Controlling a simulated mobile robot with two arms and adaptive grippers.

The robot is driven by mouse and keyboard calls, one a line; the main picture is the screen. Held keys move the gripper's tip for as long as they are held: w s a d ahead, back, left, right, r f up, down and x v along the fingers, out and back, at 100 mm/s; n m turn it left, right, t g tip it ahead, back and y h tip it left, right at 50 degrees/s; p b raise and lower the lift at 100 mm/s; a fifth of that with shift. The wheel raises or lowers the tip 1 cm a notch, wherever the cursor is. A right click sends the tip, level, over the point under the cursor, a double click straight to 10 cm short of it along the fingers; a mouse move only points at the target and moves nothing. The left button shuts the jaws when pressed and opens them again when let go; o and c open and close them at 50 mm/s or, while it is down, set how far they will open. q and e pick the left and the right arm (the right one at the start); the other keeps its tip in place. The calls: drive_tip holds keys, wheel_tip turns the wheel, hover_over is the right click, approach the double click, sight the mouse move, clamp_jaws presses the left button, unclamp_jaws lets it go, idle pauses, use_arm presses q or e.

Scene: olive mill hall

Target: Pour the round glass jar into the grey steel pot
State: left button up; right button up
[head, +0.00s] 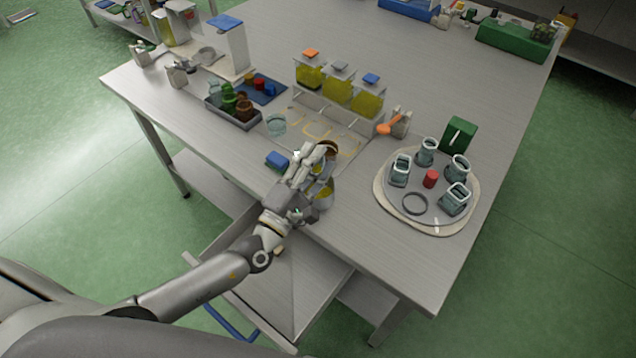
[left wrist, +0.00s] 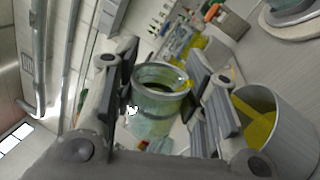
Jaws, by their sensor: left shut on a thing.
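My left gripper (head: 318,158) reaches over the front of the steel table. In the left wrist view the round glass jar (left wrist: 158,104) sits between the two finger pads of the left gripper (left wrist: 160,100), which is shut on it. In the head view the hand hides most of the jar, so I cannot tell its tilt or contents well. The grey steel pot (left wrist: 297,120) stands just beside the right-hand finger in the wrist view, with yellow inside. In the head view the pot (head: 326,200) is partly hidden behind the hand. My right gripper is not in view.
Several oil containers (head: 338,91) stand behind the hand. A blue block (head: 277,160) and a clear glass (head: 276,124) are to its left. A round tray (head: 412,222) with several glass jars is at the right. A grey bin of bottles (head: 222,116) is further left.

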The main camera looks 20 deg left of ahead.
use_arm(q)
drive_tip(key=shift+r+m+h, duration=0.1)
drive_tip(key=shift+m+h, duration=0.3)
drive_tip(key=shift+m, duration=0.6)
idle(1.0)
drive_tip(key=shift+d+m+h, duration=0.2)
drive_tip(key=shift+m+h, duration=0.3)
drive_tip(key=shift+m, duration=1)
idle(1.2)
